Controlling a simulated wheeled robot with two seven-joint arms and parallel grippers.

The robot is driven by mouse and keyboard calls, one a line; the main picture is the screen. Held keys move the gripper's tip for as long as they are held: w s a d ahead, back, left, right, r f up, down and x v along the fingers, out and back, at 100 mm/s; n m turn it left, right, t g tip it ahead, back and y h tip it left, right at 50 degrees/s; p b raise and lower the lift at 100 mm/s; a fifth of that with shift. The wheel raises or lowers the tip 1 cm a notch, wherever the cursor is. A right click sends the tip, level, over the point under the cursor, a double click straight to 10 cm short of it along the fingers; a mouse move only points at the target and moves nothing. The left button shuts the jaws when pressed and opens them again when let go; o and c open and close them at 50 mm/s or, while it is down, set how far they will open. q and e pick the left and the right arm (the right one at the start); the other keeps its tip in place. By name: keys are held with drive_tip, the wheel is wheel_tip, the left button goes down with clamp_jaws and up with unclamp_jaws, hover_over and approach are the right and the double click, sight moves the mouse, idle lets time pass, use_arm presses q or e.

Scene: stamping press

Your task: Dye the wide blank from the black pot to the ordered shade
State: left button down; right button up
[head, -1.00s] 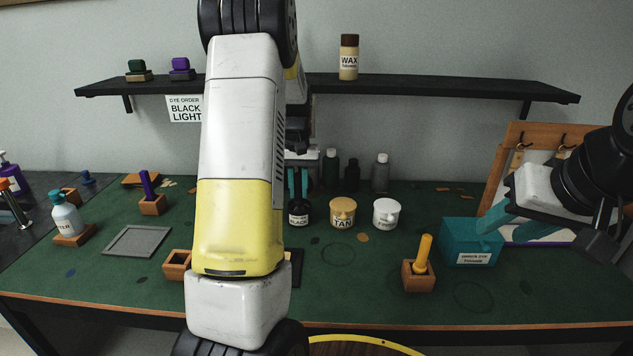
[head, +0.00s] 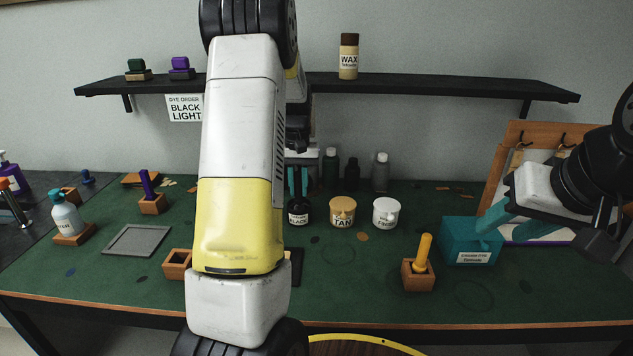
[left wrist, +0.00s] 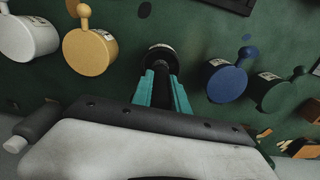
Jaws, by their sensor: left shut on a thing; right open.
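The black pot (head: 299,212) stands mid-table at the back, left of the tan pot (head: 342,212). My left gripper (head: 297,182) comes down over it; in the left wrist view its teal fingers (left wrist: 164,88) are shut on a dark upright piece at the black pot (left wrist: 161,56). Whether that piece is a knob or a handle I cannot tell. The order card (head: 185,108) reads BLACK LIGHT. I cannot make out the wide blank with certainty. My right gripper (head: 495,224) is open at the right, by a teal box (head: 470,246).
A white pot (head: 386,213) stands right of the tan one; dark bottles are behind. A yellow-handled tool (head: 423,252) stands in a wooden block. A grey tray (head: 138,241) lies left. A wooden rack (head: 500,165) stands right. My left arm hides the table's middle.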

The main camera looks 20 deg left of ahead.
sight(298, 171)
use_arm(q)
drive_tip(key=shift+s, duration=0.25)
drive_tip(key=shift+w, duration=0.15)
drive_tip(key=shift+w+a, duration=0.1)
drive_tip(key=shift+w, duration=0.25)
drive_tip(key=shift+r, duration=3.95)
